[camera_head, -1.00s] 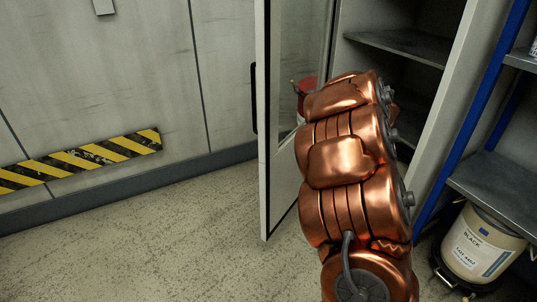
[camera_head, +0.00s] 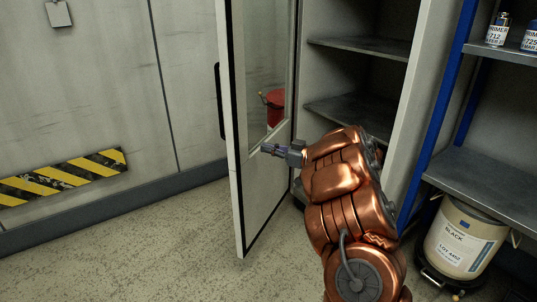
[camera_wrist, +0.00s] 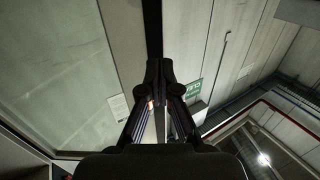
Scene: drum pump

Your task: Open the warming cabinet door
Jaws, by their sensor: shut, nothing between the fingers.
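The warming cabinet door (camera_head: 263,195) stands swung out to the left of its cabinet (camera_head: 393,130), so the shelves inside show. It has a pale frame, a glass pane and a black handle (camera_head: 219,100) on its outer face. My gripper (camera_head: 266,149) is at the inner side of the door, below the middle of the glass and well away from the handle. In the wrist view the fingertips (camera_wrist: 159,70) are together with nothing held, close to the door's edge. Whether they touch the door cannot be told.
A red container (camera_head: 274,107) shows through the glass. Blue-framed shelving (camera_head: 437,115) with small cans (camera_head: 498,30) and a large labelled drum (camera_head: 463,240) stands at the right. The floor (camera_head: 150,255) at the left is clear, up to a wall with striped tape (camera_head: 65,175).

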